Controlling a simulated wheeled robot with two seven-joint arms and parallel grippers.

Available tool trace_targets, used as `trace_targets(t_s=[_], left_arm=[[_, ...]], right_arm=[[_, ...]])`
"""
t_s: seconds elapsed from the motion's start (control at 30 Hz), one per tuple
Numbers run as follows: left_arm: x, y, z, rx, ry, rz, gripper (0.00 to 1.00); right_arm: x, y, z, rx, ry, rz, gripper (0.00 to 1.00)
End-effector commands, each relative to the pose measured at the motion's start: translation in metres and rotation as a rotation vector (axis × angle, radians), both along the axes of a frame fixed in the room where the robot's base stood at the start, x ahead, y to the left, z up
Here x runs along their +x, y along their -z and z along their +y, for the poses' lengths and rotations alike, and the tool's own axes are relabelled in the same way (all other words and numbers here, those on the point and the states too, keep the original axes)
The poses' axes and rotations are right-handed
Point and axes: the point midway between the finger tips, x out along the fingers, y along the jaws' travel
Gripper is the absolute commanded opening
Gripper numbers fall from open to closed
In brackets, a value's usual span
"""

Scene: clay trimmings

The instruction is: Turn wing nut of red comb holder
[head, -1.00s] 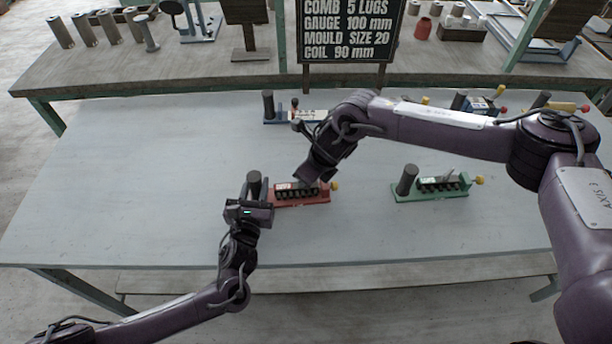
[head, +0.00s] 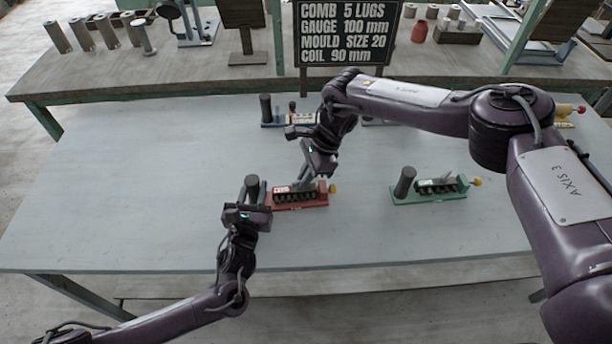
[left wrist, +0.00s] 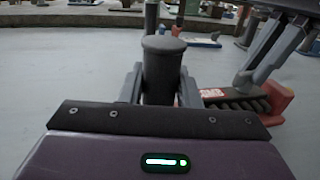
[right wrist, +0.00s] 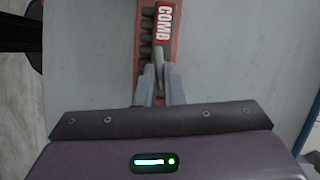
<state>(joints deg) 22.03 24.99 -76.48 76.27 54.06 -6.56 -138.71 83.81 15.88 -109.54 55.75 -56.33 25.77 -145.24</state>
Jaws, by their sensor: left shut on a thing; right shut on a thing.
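The red comb holder (head: 300,207) lies on the table, with a row of dark lugs and a yellow knob (head: 333,188) at its right end. My left gripper (left wrist: 162,88) is shut around the dark upright post (left wrist: 163,62) at the holder's left end; the post (head: 252,182) also shows in the head view. My right gripper (head: 321,184) is above the holder's right part. In the right wrist view, its fingers are shut on the grey wing nut (right wrist: 159,58), beside the COMB label. The fingers hide part of the nut.
A green comb holder (head: 428,198) with its own dark post stands to the right. A blue-based holder (head: 272,124) is behind, partly hidden by my right arm. A sign (head: 346,32) stands at the back bench. The table's left side is clear.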

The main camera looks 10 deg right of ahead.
Motion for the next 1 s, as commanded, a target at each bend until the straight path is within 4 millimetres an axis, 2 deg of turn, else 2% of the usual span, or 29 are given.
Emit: trace_targets(t_s=[0.2,0.5,1.0], left_arm=[[0.0001,-0.0001,0.0007,0.001,-0.001,-0.001,0.00],[0.0001,-0.0002,0.0006,0.001,-0.001,-0.002,0.00],[0.0003,-0.0007,0.0006,-0.001,-0.001,-0.003,0.00]], right_arm=[[0.0029,0.0011,-0.0003,-0.007,-0.188,-0.002,0.00],[0.0047,0.0020,0.0005,-0.006,-0.371,-0.003,0.00],[0.0054,0.0012,0.0007,-0.004,-0.458,-0.001,0.00]])
